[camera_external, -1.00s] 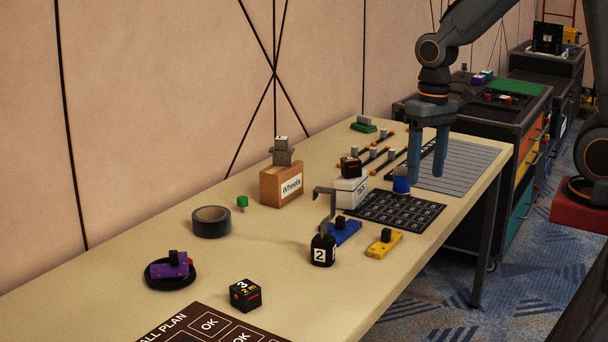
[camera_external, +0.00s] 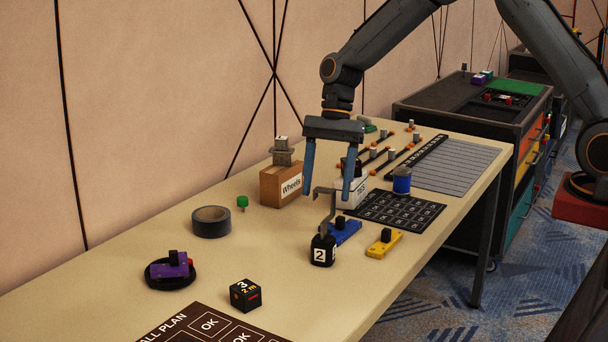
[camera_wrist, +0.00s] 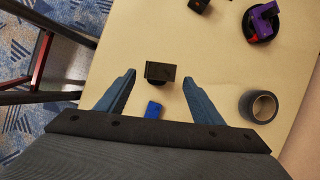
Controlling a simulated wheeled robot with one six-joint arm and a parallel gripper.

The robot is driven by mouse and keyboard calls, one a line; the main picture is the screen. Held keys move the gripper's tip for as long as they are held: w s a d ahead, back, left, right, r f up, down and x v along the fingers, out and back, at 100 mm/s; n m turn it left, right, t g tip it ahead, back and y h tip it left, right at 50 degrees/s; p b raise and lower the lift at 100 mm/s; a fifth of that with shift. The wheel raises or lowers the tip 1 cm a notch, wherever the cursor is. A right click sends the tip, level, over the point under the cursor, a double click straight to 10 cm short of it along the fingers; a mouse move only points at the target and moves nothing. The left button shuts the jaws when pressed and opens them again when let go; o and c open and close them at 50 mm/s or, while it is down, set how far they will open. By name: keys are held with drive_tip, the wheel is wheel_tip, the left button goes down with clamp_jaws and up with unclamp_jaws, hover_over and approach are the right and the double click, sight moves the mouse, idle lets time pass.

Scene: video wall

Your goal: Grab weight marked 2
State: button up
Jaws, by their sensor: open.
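The weight marked 2 (camera_external: 322,251) is a small black block with a white "2" label and a grey hook rising from it. It stands upright on the table (camera_external: 290,300). My gripper (camera_external: 328,194) is open and empty, with its blue fingers pointing down above the table near the top of the hook. I cannot tell from this view whether the fingers are level with the hook in depth. In the wrist view, a dark block (camera_wrist: 160,72), seemingly this weight, lies ahead between my fingertips (camera_wrist: 160,85), apart from both.
A blue block (camera_external: 344,232) and a yellow block (camera_external: 384,243) stand close by. The Wheels box (camera_external: 283,185) and white box (camera_external: 350,191) are behind. A black cube (camera_external: 245,295), tape roll (camera_external: 211,222) and purple piece (camera_external: 170,269) lie left. Table between them is clear.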

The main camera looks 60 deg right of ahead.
sight(323, 230)
wheel_tip(323, 230, down, 4)
drive_tip(key=shift+s+r, duration=0.1)
drive_tip(key=shift+r, duration=0.15)
drive_tip(key=shift+d+p+x, duration=0.15)
drive_tip(key=shift+p+x, duration=0.45)
drive_tip(key=shift+x, duration=1.25)
drive_tip(key=shift+d+p+x, duration=0.2)
drive_tip(key=shift+p+x, duration=0.35)
drive_tip(key=shift+x, duration=1.3)
drive_tip(key=shift+f, duration=0.1)
clamp_jaws()
